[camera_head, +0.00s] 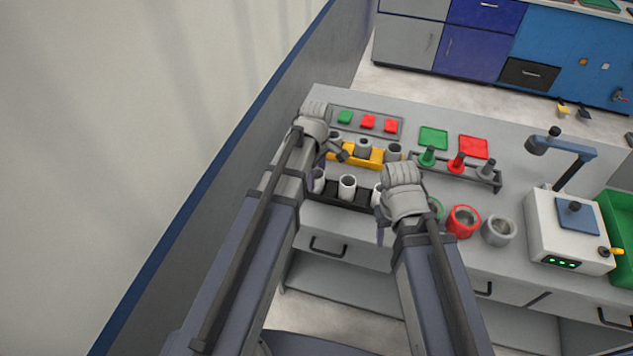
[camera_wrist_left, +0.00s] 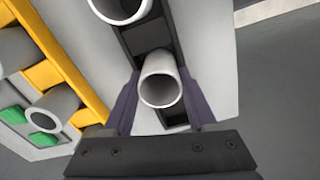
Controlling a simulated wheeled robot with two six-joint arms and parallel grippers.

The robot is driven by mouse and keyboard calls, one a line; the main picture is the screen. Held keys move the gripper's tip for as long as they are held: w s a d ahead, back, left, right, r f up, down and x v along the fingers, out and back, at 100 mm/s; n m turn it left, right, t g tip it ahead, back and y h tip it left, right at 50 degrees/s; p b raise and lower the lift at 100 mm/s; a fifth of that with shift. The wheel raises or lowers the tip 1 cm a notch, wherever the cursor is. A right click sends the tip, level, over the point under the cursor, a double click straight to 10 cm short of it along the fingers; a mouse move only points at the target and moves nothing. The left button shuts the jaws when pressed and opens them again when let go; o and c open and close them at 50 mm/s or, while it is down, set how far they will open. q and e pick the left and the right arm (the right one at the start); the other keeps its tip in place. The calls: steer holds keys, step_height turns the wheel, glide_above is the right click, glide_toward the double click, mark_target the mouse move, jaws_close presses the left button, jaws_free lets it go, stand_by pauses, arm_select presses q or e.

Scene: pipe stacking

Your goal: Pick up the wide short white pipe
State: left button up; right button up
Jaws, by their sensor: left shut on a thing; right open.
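Several white pipes stand in a row in a black rack (camera_head: 333,196) on the bench, one of them in the middle (camera_head: 348,187). My left gripper (camera_head: 317,182) is down at the rack's left end, shut on a white pipe (camera_wrist_left: 160,82). In the left wrist view its purple fingers flank this pipe, whose open end faces the camera. I cannot tell whether the pipe is clear of the rack (camera_wrist_left: 151,38). A neighbouring white pipe (camera_wrist_left: 122,8) is cut off at the top. My right gripper (camera_head: 382,222) is open near the rack's right end, partly hidden by its own wrist.
A yellow rack (camera_head: 372,155) with grey pipes stands just behind the black rack. A wall borders the bench at left.

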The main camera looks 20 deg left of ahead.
arm_select(q)
steer(key=c, duration=0.5)
steer(key=shift+r, duration=0.1)
step_height(320, 180, up, 10)
steer(key=p, duration=1)
